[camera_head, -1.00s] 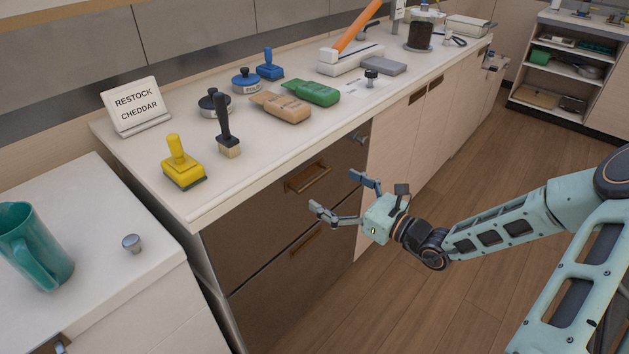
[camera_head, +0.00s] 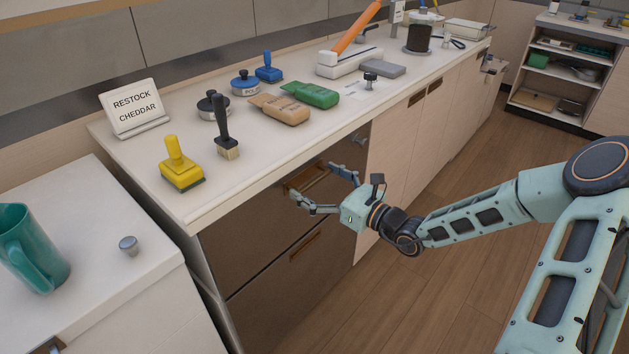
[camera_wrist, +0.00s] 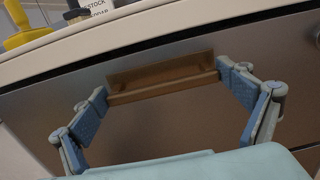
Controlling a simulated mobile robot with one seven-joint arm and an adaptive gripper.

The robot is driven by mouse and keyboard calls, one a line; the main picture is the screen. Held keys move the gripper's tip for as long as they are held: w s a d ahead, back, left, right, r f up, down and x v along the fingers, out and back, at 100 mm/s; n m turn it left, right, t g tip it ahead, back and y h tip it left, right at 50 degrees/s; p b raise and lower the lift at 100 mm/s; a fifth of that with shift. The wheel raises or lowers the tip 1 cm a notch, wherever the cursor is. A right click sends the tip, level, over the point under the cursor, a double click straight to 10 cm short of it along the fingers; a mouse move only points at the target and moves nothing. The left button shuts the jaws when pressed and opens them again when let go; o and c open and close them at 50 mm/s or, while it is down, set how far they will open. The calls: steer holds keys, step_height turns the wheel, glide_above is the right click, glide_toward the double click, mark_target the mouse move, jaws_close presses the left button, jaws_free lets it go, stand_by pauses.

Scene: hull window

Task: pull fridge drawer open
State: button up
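The fridge drawer is the upper dark brown front (camera_head: 262,222) under the counter, and it looks shut. My gripper (camera_head: 312,187) is open and stands right in front of the handle. In the wrist view the handle (camera_wrist: 163,78) lies between and just beyond the two spread blue fingers of my gripper (camera_wrist: 168,92). The fingertips are near the handle's two ends; I cannot tell whether they touch. A lower drawer (camera_head: 290,275) with a similar handle (camera_head: 305,246) is below.
The counter (camera_head: 290,150) above holds a yellow scrubber (camera_head: 180,168), a brush (camera_head: 225,135), packets (camera_head: 315,95) and a "RESTOCK CHEDDAR" sign (camera_head: 134,106). A white cabinet (camera_head: 110,255) with a teal mug (camera_head: 28,250) stands at left. The wooden floor (camera_head: 430,290) is clear.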

steer(key=c, duration=0.5)
steer(key=p+v, duration=0.7)
steer(key=v, duration=2.7)
steer(key=shift+p, duration=0.4)
steer(key=shift+s+f, duration=0.1)
steer(key=shift+f, duration=0.05)
steer(key=o, duration=1.4)
steer(key=v, duration=1.2)
steer(key=shift+f, duration=0.1)
